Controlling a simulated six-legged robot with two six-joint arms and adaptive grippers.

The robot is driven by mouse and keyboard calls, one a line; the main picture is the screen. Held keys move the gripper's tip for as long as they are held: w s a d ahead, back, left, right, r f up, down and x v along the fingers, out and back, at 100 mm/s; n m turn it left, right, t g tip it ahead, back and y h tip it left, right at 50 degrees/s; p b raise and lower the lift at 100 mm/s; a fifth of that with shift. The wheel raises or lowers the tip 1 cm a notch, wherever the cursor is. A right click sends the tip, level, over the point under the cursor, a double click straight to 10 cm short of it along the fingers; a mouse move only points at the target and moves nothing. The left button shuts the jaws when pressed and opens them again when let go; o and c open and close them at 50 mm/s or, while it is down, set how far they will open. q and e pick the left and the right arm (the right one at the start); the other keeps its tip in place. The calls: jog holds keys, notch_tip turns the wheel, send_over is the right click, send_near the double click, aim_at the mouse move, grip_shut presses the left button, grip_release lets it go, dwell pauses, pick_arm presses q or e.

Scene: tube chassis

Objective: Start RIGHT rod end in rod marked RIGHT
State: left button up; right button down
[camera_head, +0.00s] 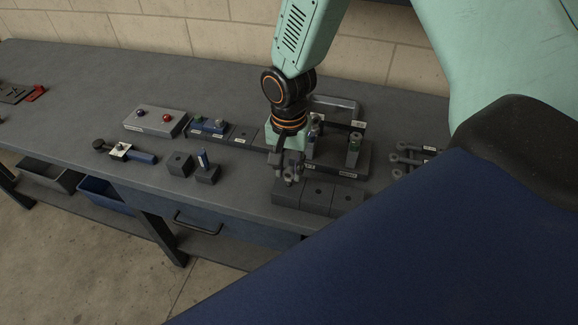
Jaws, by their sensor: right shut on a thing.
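My right gripper (289,175) points down over the front middle of the bench, just above a dark block. It is shut on a small grey part that looks like a rod end; the fingers hide most of it. Dark rods (410,160) with white labels lie at the right of the bench, partly hidden by my own body. The labels are too small to read, so I cannot tell which rod is marked RIGHT. My left gripper is not in view.
Dark blocks with holes (317,198) stand in a row under and right of the gripper. A clamp-like tool with a blue handle (125,151) lies nearby. The bench's left part is mostly clear.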

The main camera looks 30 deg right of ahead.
jog(key=shift+s+d+r+p, duration=0.1)
jog(key=shift+r+p, duration=1.05)
jog(key=shift+r, duration=0.3)
jog(key=shift+r+p, duration=0.35)
